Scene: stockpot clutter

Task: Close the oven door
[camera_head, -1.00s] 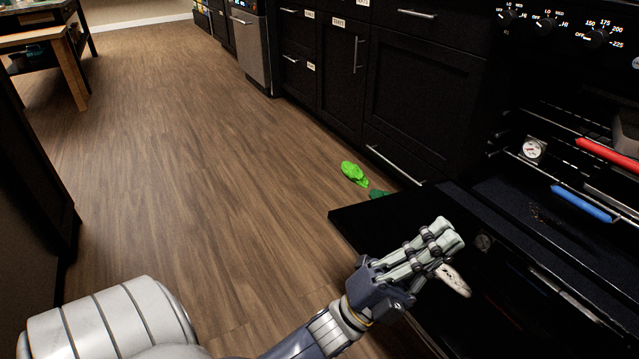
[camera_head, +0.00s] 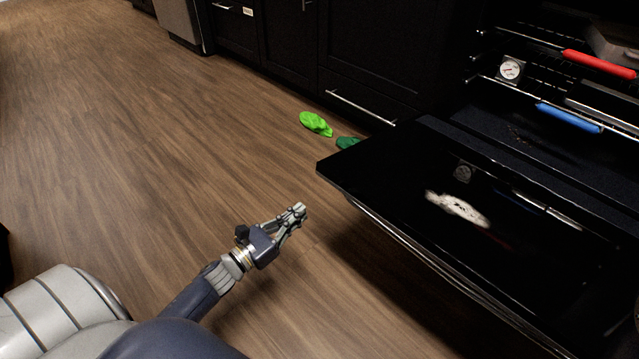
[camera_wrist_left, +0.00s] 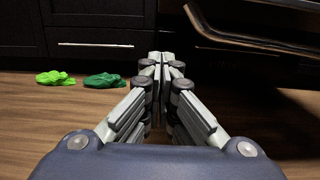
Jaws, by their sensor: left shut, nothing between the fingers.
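The black oven door (camera_head: 400,185) hangs open, folded down flat, on the right in the head view, with a pale smear or reflection on its inner face. Its edge also shows at the upper right of the left wrist view (camera_wrist_left: 270,45). My left gripper (camera_head: 299,212) is shut and empty. It is over the floor, left of the door's outer edge and apart from it. The left wrist view shows its fingertips together (camera_wrist_left: 161,58), with the door's edge above and to the right of them. My right gripper is not in view.
Inside the oven are racks with a red strip (camera_head: 598,64), a blue strip (camera_head: 568,117) and a round dial thermometer (camera_head: 510,69). A bright green cloth-like thing (camera_head: 316,124) and a dark green one (camera_head: 347,142) lie on the floor by the cabinets. The wooden floor at left is clear.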

